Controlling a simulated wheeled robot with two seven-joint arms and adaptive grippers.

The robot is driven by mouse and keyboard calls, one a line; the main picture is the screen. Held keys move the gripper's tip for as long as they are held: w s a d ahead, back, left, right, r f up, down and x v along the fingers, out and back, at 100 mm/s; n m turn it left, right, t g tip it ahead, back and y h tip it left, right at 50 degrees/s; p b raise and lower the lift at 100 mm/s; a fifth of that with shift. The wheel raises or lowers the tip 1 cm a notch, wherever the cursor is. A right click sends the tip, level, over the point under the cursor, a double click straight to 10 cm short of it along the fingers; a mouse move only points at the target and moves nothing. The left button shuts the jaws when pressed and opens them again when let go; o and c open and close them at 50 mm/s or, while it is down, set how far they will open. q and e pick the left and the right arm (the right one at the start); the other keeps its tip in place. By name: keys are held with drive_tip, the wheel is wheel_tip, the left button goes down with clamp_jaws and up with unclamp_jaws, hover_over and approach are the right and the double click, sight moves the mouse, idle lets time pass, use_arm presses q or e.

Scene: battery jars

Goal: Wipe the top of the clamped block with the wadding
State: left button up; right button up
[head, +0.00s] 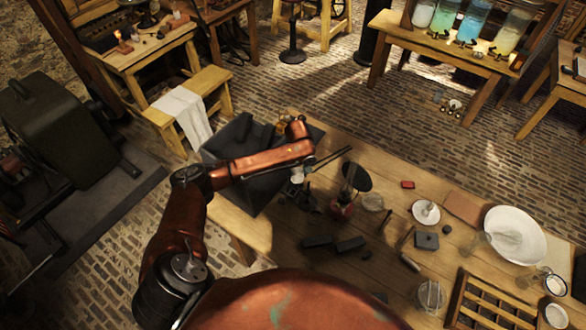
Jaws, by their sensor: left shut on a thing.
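My left arm reaches in from the left over the far left corner of the wooden workbench (400,200). Its wrist bends downward, and my left gripper (297,171) is partly hidden under it. The gripper is shut on a small pale wad, which looks like the wadding (297,177). Just below is a dark clamp-like fixture (301,195) on the bench. The block in it is too small and dark to make out, and I cannot tell whether the wadding touches it. My right gripper is not in view.
Right of the gripper stand a dark round disc on a red base (343,209), dark bars (350,244), a white basin (515,234) and a slotted wooden rack (490,302). Bare bench shows between them.

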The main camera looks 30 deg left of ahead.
use_arm(q)
drive_tip(key=shift+f+p, duration=0.1)
drive_tip(key=shift+p, duration=0.5)
drive_tip(key=shift+w+a+f+p, duration=0.1)
drive_tip(key=shift+a+p, duration=0.3)
drive_tip(key=shift+a, duration=0.6)
drive_tip(key=shift+w+a+f+p, duration=0.1)
drive_tip(key=shift+a+p, duration=0.3)
drive_tip(key=shift+a, duration=0.6)
wheel_tip(320, 180, up, 6)
drive_tip(key=p, duration=0.6)
drive_tip(key=shift+a+p, duration=0.1)
drive_tip(key=shift+p, duration=0.25)
wheel_tip(320, 180, up, 3)
drive_tip(key=p, duration=0.4)
